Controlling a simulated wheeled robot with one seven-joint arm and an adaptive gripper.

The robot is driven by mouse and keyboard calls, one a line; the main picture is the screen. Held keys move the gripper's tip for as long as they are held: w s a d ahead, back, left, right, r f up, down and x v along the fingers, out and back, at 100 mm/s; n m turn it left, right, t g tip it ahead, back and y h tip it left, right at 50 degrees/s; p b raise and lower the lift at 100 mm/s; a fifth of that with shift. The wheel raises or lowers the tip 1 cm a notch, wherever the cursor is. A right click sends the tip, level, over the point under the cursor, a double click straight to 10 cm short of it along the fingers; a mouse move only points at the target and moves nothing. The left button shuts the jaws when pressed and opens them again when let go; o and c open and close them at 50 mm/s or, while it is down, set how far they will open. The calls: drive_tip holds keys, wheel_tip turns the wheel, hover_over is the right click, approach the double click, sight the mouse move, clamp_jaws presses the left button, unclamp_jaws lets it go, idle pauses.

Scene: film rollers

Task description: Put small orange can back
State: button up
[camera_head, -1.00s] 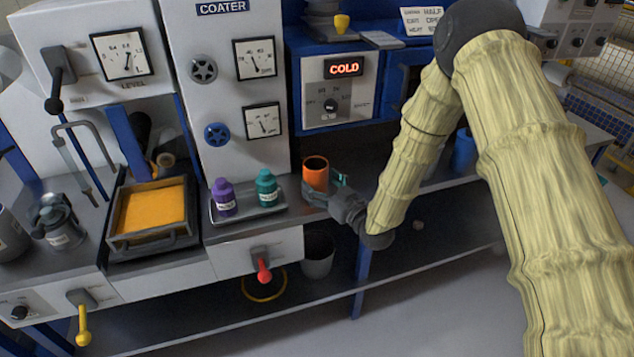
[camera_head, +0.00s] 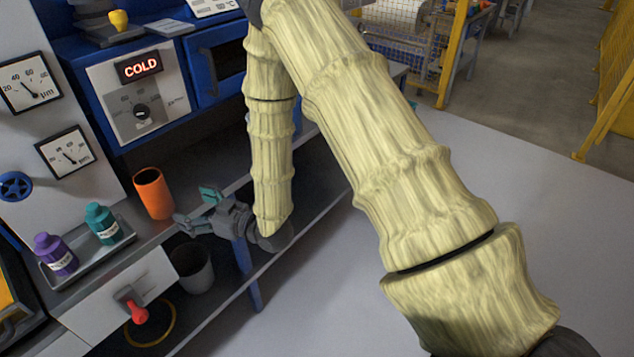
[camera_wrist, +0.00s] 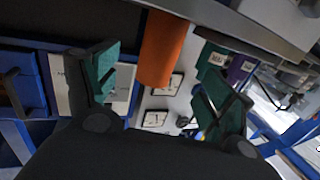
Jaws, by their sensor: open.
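The small orange can (camera_head: 153,193) stands upright on the grey counter (camera_head: 150,232), near its front edge and to the right of the tray with two bottles. My gripper (camera_head: 184,212) is beside the can on its right in the head view, apart from it, with nothing held. In the wrist view the orange can (camera_wrist: 166,50) shows beyond and between the two green-padded fingers of my open gripper (camera_wrist: 158,88).
A metal tray (camera_head: 77,277) holds a purple bottle (camera_head: 55,254) and a teal bottle (camera_head: 103,223). A blue oven unit with a COLD display (camera_head: 139,67) stands behind. A grey bin (camera_head: 193,269) is below the counter edge. A red-handled lever (camera_head: 137,311) sticks out in front.

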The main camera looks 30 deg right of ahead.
drive_tip(key=s+d+f+m+g+h, duration=0.2)
drive_tip(key=s+d+f+g+h, duration=0.15)
drive_tip(key=s+f, duration=0.6)
drive_tip(key=s+d+f+m+g+h, duration=0.2)
drive_tip(key=s+d+f+g+h, duration=0.3)
drive_tip(key=f, duration=0.7)
drive_tip(key=s+d+f+m+g, duration=0.1)
drive_tip(key=s+d+f+g, duration=0.1)
drive_tip(key=s, duration=0.7)
drive_tip(key=s+d+f+m+g+h, duration=0.1)
drive_tip(key=s+f, duration=0.3)
drive_tip(key=s, duration=0.5)
drive_tip(key=s+d+f+m+g+h, duration=0.1)
drive_tip(key=s+d+f+g, duration=0.1)
drive_tip(key=s, duration=0.7)
drive_tip(key=shift+s+d+f+g, duration=0.15)
drive_tip(key=shift+d+f+g, duration=0.25)
drive_tip(key=shift+d, duration=0.3)
